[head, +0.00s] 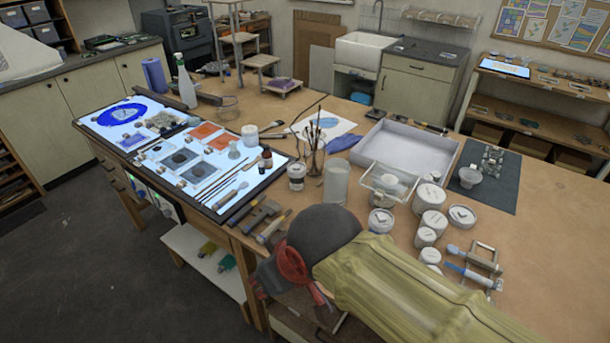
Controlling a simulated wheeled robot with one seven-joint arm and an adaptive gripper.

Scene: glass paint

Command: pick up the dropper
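I cannot make out the dropper for certain. A small brown bottle (266,160) stands at the right edge of the lit panel, and its top is too small to read. Thin tools (226,190) lie on the panel's near right part. My arm reaches in from the lower right. My gripper (292,285) is at the near edge of the table, close to the hammer-like tools and apart from the brown bottle. Its fingers are mostly hidden by my own dark and red wrist parts, so its opening and anything in it do not show.
The lit panel (262,182) holds glass pieces and tools. A jar of brushes (314,158), a clear glass (336,184) and several white jars (428,196) crowd the table's middle. A white tray (440,150) stands behind.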

